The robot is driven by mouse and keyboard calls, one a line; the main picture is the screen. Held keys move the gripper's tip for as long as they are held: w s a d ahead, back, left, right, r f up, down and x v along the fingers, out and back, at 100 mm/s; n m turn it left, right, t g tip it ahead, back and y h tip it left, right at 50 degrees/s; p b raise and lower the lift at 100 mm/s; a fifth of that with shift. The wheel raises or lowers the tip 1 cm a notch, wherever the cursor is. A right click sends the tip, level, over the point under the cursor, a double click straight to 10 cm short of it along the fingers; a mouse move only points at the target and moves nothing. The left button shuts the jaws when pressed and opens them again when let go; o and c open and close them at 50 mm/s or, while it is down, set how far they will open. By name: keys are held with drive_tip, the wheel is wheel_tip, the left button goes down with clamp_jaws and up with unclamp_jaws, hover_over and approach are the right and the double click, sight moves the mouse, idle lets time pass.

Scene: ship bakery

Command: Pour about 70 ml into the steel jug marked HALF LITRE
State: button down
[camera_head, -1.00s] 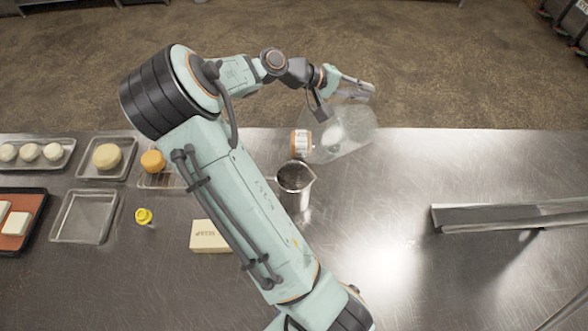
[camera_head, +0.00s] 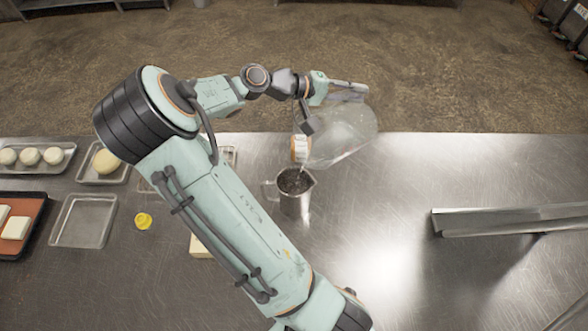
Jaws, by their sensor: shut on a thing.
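The steel jug (camera_head: 296,207) stands upright on the steel counter, its open top facing up and its handle to the left. I cannot read a mark on it. My gripper (camera_head: 338,100) is shut on a large clear bottle (camera_head: 346,136) behind the jug. The bottle is tilted, with its orange-and-white neck end (camera_head: 301,148) low and to the left, just above the jug's far rim. A thin pale streak shows between the neck and the jug, like a stream. The level inside the jug is unclear.
A yellow cap (camera_head: 143,221) lies left of my arm. Trays with dough balls (camera_head: 106,161) and an empty tray (camera_head: 83,222) are further left. A pale block (camera_head: 199,248) is partly hidden by my arm. A metal rail (camera_head: 510,219) is at right.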

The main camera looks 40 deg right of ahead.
sight(365, 107)
drive_tip(key=shift+a+r, duration=0.25)
drive_tip(key=shift+a, duration=0.15)
drive_tip(key=shift+b, duration=0.7)
drive_tip(key=shift+w+a+r+b, duration=0.1)
drive_tip(key=shift+a+r+b, duration=0.15)
drive_tip(key=shift+b, duration=0.65)
drive_tip(key=shift+a+r+g+h, duration=0.15)
drive_tip(key=shift+a+g+h, duration=0.15)
drive_tip(key=shift+h, duration=0.1)
drive_tip(key=d, duration=0.1)
drive_tip(key=d+f, duration=0.1)
drive_tip(key=d+y, duration=0.1)
drive_tip(key=shift+s+d+f, duration=0.15)
drive_tip(key=shift+s+d, duration=0.05)
drive_tip(key=shift+s, duration=0.15)
drive_tip(key=d+f+y, duration=0.1)
drive_tip(key=d+f+t+y, duration=0.1)
drive_tip(key=f, duration=0.1)
drive_tip(key=shift+s+d+f+n+y, duration=0.2)
drive_tip(key=shift+d+n+y, duration=0.1)
drive_tip(key=shift+d+n, duration=0.1)
drive_tip(key=shift+d+f+t+y, duration=0.3)
drive_tip(key=shift+f+y, duration=0.1)
drive_tip(key=shift+f, duration=0.25)
drive_tip(key=shift+p, duration=0.3)
